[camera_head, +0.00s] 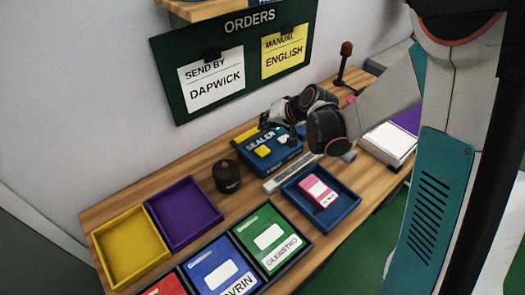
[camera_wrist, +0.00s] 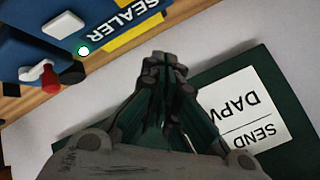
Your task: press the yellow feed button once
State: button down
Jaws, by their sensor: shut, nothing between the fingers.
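The blue sealer machine (camera_head: 285,163) stands on the wooden bench against the wall. My gripper (camera_head: 267,120) is above the back of the sealer, near the wall, apart from the yellow button. In the wrist view my gripper (camera_wrist: 160,62) has its fingertips together with nothing between them. The sealer's label face (camera_wrist: 110,22) with yellow stripes is at the top left there. I cannot make out the yellow button in that view.
A black round object (camera_head: 227,177) stands left of the sealer. A blue tray (camera_head: 338,217) with a pink box (camera_head: 318,192) is in front. Yellow (camera_head: 130,247) and purple (camera_head: 185,213) trays are at the left. The orders board (camera_head: 235,75) hangs behind.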

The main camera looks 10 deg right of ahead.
aim_at(265, 149)
jog(key=shift+f+b, duration=2.95)
jog(key=shift+f, duration=1.15)
jog(key=shift+f, duration=0.15)
jog(key=shift+f+b, duration=0.3)
jog(key=shift+b, duration=0.2)
jog(key=shift+f+b, duration=0.4)
jog(key=shift+f, duration=0.05)
jog(key=shift+r, duration=0.1)
jog(key=shift+r+p, duration=0.6)
jog(key=shift+r, duration=0.2)
jog(key=shift+r, duration=0.15)
jog(key=shift+r+p, duration=1.65)
jog(key=shift+r, duration=0.7)
